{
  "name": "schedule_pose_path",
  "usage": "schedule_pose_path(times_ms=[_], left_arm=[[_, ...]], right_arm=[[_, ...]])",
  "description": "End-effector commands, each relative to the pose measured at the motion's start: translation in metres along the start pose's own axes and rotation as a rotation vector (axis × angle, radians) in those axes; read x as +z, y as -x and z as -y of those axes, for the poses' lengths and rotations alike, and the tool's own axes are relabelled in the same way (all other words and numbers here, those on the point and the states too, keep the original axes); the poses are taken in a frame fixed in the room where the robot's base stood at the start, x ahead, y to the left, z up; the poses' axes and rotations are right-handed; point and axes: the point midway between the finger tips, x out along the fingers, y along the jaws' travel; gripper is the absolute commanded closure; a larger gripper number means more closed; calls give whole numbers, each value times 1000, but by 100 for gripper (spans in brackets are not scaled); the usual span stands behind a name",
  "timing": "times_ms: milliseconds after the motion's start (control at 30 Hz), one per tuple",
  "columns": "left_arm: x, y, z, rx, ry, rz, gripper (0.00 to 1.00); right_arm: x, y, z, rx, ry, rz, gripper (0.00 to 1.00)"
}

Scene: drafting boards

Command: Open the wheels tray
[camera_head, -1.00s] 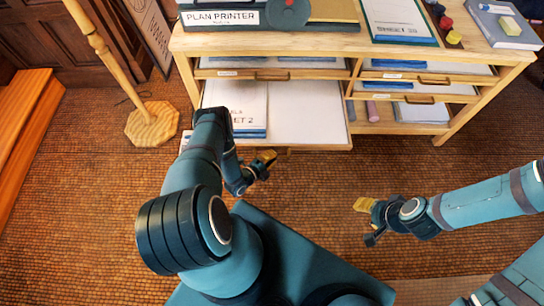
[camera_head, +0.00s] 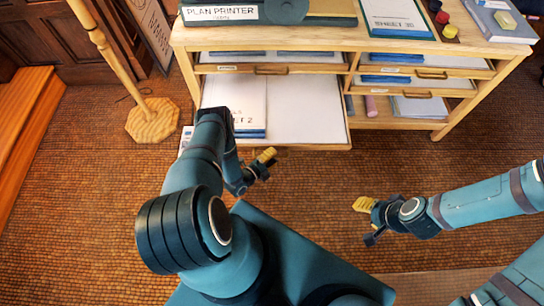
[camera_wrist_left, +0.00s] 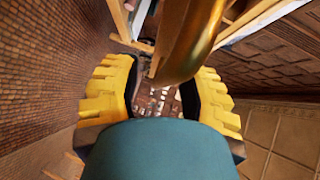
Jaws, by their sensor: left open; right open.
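A wooden plan cabinet (camera_head: 349,70) has several shallow trays. The lower left tray (camera_head: 320,146) is pulled out and holds paper sheets. The tray labels are too small to read, so I cannot tell which is the wheels tray. My left gripper (camera_head: 266,156) is open just in front of the pulled-out tray. In the left wrist view, a curved brass handle (camera_wrist_left: 193,42) fills the space between and above the yellow fingers (camera_wrist_left: 160,95); I cannot tell if they touch it. My right gripper (camera_head: 364,206) is open and empty, apart from the cabinet on the right.
The upper left tray handle (camera_head: 272,71) and two right tray handles (camera_head: 432,77) lie on shut or nearly shut trays. An open shelf (camera_head: 390,125) below right holds books and rolls. A wooden stand (camera_head: 152,119) stands on the left. The floor between my grippers is clear.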

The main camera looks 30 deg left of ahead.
Motion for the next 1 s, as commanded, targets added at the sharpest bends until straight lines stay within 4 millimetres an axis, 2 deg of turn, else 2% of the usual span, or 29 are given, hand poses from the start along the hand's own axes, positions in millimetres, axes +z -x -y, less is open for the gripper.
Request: schedule_pose_path(times_ms=[233,367,467,800,1000], left_arm=[[2,1,0,0,-2,4,59],[2,9,0,0,-2,5,59],[3,23,0,2,0,5,59],[2,91,0,1,-1,4,59],[1,114,0,1,-1,2,59]], right_arm=[[0,0,0,0,0,0,53],[0,0,0,0,0,0,53],[0,0,0,0,0,0,53],[0,0,0,0,0,0,53],[0,0,0,0,0,0,53]])
